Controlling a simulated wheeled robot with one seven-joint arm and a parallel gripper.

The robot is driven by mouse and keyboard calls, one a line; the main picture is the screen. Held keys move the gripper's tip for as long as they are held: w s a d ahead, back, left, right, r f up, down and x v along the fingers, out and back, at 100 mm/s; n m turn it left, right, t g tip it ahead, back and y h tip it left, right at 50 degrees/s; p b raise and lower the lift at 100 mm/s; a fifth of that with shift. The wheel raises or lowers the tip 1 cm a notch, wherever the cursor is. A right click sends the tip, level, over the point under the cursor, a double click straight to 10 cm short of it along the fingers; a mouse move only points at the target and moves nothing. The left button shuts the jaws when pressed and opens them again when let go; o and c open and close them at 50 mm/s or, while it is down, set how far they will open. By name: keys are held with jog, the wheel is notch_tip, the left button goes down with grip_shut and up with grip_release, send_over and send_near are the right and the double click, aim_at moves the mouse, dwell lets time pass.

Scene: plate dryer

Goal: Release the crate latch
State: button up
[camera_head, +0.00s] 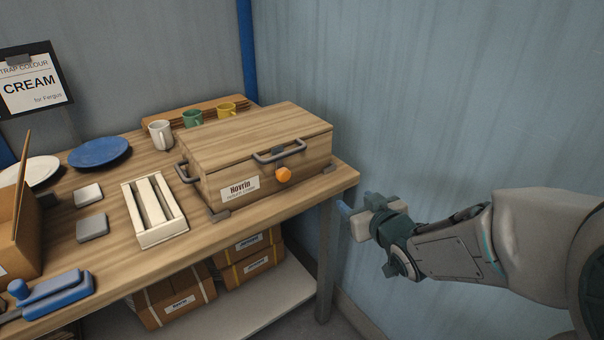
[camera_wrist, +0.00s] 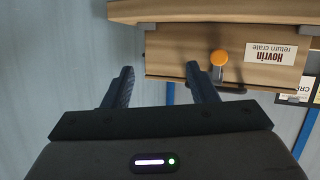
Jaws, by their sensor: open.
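The wooden crate (camera_head: 225,170) labelled "Hovrin" sits closed on the right end of the table. Its latch has an orange round knob (camera_head: 283,174) on the front face, below a grey front handle (camera_head: 280,151). In the wrist view, which is upside down, the orange knob (camera_wrist: 219,57) shows just beyond the right fingertip, with the crate front (camera_wrist: 180,64) behind it. My gripper (camera_head: 354,217) is right of the table corner, apart from the crate. In the wrist view my gripper (camera_wrist: 160,75) has its fingers wide apart with nothing between them.
On the table (camera_head: 110,262) are a white slatted tray (camera_head: 162,240), mugs (camera_head: 160,134), a blue plate (camera_head: 100,152) and a blue clamp-like tool (camera_head: 55,292). Cardboard boxes (camera_head: 180,295) fill the shelf below. A blue wall (camera_head: 430,110) stands behind my arm.

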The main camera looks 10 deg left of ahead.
aim_at(286, 176)
jog(key=s+a+f+n+y+b, duration=0.1)
jog(key=s+a+n+y+b, duration=0.15)
jog(key=a+y, duration=0.45)
jog(key=shift+g+h, duration=0.3)
jog(key=shift+h, duration=0.1)
jog(key=x, duration=1.4)
jog(key=shift+a, duration=0.1)
jog(key=c, duration=0.9)
